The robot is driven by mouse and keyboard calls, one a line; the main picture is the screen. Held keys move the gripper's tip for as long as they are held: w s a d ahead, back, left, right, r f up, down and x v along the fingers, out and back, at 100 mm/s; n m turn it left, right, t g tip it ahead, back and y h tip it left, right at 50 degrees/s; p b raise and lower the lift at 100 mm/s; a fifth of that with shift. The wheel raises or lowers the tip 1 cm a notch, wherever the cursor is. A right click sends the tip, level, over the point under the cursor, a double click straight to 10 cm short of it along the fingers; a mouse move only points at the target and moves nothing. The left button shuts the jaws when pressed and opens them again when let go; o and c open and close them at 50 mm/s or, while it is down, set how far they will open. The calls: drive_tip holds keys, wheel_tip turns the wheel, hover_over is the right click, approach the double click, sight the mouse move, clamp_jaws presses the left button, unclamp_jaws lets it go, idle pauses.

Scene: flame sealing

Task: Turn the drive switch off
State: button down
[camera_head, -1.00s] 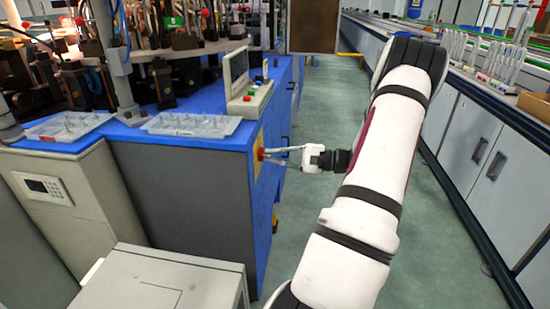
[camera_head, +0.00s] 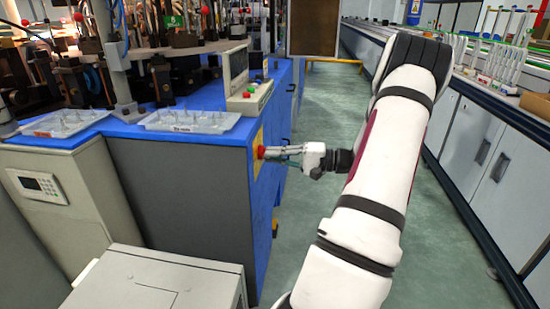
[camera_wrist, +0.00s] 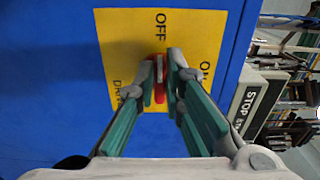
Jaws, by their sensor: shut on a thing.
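The drive switch is a red knob (camera_wrist: 160,92) on a yellow plate (camera_wrist: 122,40) fixed to the side of the blue machine cabinet (camera_head: 200,190). The plate carries the words OFF, ON and a partly hidden label starting with DR. My gripper (camera_wrist: 162,68) is shut on the knob, its two fingertips on either side of it. The knob's handle lies roughly upright in the wrist view, in line with the word OFF; its exact angle is partly hidden by the fingers. In the head view, my gripper (camera_head: 265,152) reaches the red knob (camera_head: 260,151) from the right.
A control box (camera_head: 250,98) with a screen and coloured buttons stands on the cabinet above the switch. Clear trays (camera_head: 190,121) lie on the blue top. A grey box (camera_head: 155,285) stands in front. The green floor aisle (camera_head: 330,115) is open; a bench (camera_head: 490,140) runs along the right.

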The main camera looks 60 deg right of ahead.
drive_tip(key=shift+s+f, duration=0.1)
drive_tip(key=c, duration=1.7)
unclamp_jaws()
drive_tip(key=v, duration=1.2)
